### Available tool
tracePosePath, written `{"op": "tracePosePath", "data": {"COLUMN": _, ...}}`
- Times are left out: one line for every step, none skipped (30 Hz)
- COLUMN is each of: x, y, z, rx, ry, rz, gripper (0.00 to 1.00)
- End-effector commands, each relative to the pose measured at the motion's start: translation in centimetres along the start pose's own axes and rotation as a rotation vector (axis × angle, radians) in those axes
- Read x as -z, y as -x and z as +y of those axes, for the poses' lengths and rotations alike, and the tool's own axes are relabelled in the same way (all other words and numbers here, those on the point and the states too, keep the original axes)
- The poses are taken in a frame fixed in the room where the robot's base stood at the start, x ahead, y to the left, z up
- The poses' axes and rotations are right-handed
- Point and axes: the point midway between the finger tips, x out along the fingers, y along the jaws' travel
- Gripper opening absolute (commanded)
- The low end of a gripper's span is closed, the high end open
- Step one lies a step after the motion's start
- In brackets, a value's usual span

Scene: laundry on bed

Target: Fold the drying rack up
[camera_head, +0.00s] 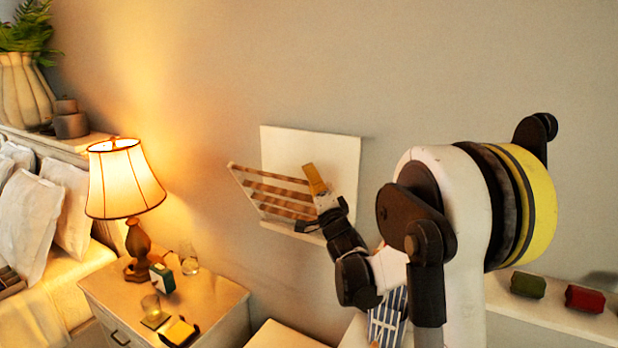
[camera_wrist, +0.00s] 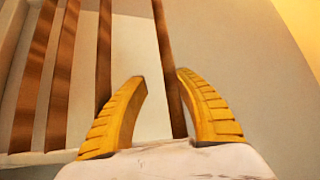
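The drying rack (camera_head: 272,190) is mounted on the wall, with a white back panel (camera_head: 310,150) and a frame of brown slats. The frame is tilted out from the panel, its left edge standing away from the wall. My gripper (camera_head: 314,172) is at the right part of the slats, its yellow fingers pointing up. In the wrist view the two fingers (camera_wrist: 161,76) are apart. One brown slat (camera_wrist: 166,50) runs down between them, nearer the right finger; I cannot tell if they touch. The other slats (camera_wrist: 62,75) lie to the left. The rack's right end is partly hidden by my gripper.
A lit lamp (camera_head: 124,180) stands on the nightstand (camera_head: 215,298), with glasses and small boxes. The bed (camera_head: 65,300) is at far left. A shelf (camera_head: 540,318) at right holds a green item (camera_head: 528,285) and a red one (camera_head: 585,299). Striped cloth (camera_head: 386,318) lies below my arm.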

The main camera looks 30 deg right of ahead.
Motion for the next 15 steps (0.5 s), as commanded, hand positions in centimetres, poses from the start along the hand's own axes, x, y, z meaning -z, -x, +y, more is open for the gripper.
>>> {"op": "tracePosePath", "data": {"x": 0.1, "y": 0.5, "z": 0.3, "rx": -0.001, "ry": 0.002, "rz": 0.003, "gripper": 0.34}}
{"op": "tracePosePath", "data": {"x": 0.2, "y": 0.8, "z": 0.3, "rx": -0.002, "ry": 0.002, "rz": 0.003, "gripper": 0.34}}
{"op": "tracePosePath", "data": {"x": 0.2, "y": 1.1, "z": 0.4, "rx": -0.002, "ry": 0.003, "rz": 0.003, "gripper": 0.34}}
{"op": "tracePosePath", "data": {"x": 0.2, "y": 1.3, "z": 0.5, "rx": -0.002, "ry": 0.003, "rz": 0.003, "gripper": 0.34}}
{"op": "tracePosePath", "data": {"x": 0.2, "y": 1.5, "z": 0.5, "rx": -0.002, "ry": 0.004, "rz": 0.003, "gripper": 0.34}}
{"op": "tracePosePath", "data": {"x": 0.2, "y": 1.9, "z": 0.6, "rx": -0.002, "ry": 0.003, "rz": 0.003, "gripper": 0.34}}
{"op": "tracePosePath", "data": {"x": 0.2, "y": 2.1, "z": 0.7, "rx": -0.002, "ry": 0.003, "rz": 0.004, "gripper": 0.34}}
{"op": "tracePosePath", "data": {"x": 0.2, "y": 2.3, "z": 0.7, "rx": -0.002, "ry": 0.002, "rz": 0.004, "gripper": 0.34}}
{"op": "tracePosePath", "data": {"x": 0.2, "y": 2.6, "z": 0.8, "rx": -0.002, "ry": 0.002, "rz": 0.004, "gripper": 0.34}}
{"op": "tracePosePath", "data": {"x": 0.3, "y": 2.9, "z": 0.8, "rx": -0.002, "ry": 0.002, "rz": 0.004, "gripper": 0.34}}
{"op": "tracePosePath", "data": {"x": 0.3, "y": 3.1, "z": 0.9, "rx": -0.002, "ry": 0.002, "rz": 0.004, "gripper": 0.34}}
{"op": "tracePosePath", "data": {"x": 0.3, "y": 3.4, "z": 0.9, "rx": -0.002, "ry": 0.003, "rz": 0.005, "gripper": 0.34}}
{"op": "tracePosePath", "data": {"x": 0.3, "y": 3.6, "z": 1.0, "rx": -0.003, "ry": 0.003, "rz": 0.005, "gripper": 0.34}}
{"op": "tracePosePath", "data": {"x": 0.3, "y": 3.9, "z": 1.1, "rx": -0.003, "ry": 0.004, "rz": 0.005, "gripper": 0.34}}
{"op": "tracePosePath", "data": {"x": 0.4, "y": 4.2, "z": 1.1, "rx": -0.003, "ry": 0.004, "rz": 0.005, "gripper": 0.34}}
